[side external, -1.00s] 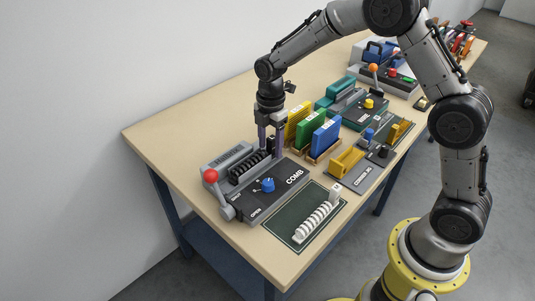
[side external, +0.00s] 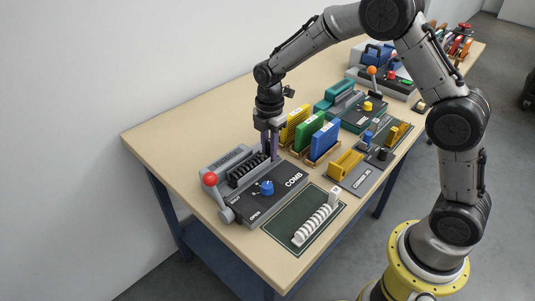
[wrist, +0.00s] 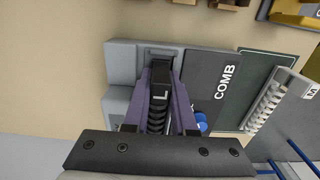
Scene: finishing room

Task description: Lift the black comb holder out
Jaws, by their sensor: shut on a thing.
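The black comb holder (side external: 246,172) lies in the slot of the grey comb machine (side external: 277,190), in the side external view. In the wrist view, the holder (wrist: 158,112) has a black end block marked "L" and a row of dark rings. My gripper (side external: 270,156) points down at the holder's far end. In the wrist view its purple fingers (wrist: 162,88) stand on both sides of the end block and are shut on it. The fingers partly hide that end in the side external view. I cannot tell whether the holder is raised at all.
A red-knobbed lever (side external: 210,180) stands at the machine's left end, and a blue knob (side external: 267,188) is on top. A white comb holder (side external: 317,222) lies on the dark green mat (side external: 284,233). Yellow, green and blue upright binders (side external: 325,139) stand close right of my gripper.

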